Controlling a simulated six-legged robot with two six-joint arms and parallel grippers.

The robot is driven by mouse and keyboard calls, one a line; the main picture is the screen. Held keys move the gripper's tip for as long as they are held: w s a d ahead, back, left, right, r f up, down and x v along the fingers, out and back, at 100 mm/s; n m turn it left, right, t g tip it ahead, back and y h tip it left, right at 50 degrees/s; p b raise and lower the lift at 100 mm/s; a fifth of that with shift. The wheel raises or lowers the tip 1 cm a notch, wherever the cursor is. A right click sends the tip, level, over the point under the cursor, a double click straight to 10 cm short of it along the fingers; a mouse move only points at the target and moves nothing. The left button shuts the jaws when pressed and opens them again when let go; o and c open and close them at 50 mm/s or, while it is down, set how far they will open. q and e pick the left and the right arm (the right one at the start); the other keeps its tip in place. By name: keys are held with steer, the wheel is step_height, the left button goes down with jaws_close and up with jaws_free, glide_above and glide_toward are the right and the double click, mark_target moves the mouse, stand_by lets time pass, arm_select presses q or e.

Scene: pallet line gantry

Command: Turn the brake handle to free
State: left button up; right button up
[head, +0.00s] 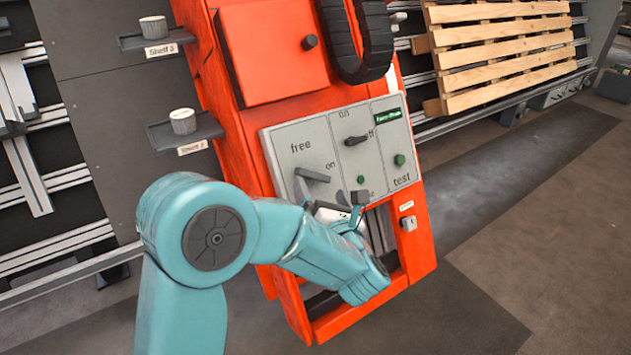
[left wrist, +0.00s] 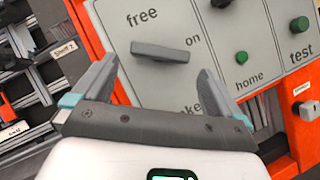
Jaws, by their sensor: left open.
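The brake handle (head: 313,175) is a grey lever on the grey panel (head: 288,137) of the orange cabinet. It also shows in the left wrist view (left wrist: 160,52), lying nearly level with one end below the word "on". The word "free" is above it, and a partly hidden word ending in "ke" is below. My left gripper (head: 336,203) is open just in front of the panel. In the left wrist view its fingers (left wrist: 157,68) stand to either side of the handle, with visible gaps. My right gripper is not in view.
Right of the handle, the panel carries a black switch (head: 356,140) and green buttons (head: 399,160). Shelves with white cylinders (head: 183,121) stand left of the cabinet (head: 415,232). A wooden pallet (head: 505,62) leans at the back right. The floor at right is clear.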

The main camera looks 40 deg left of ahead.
mark_target(315, 179)
arm_select(q)
steer(key=x, duration=0.5)
steer(key=shift+w+a, duration=0.25)
steer(key=c, duration=0.8)
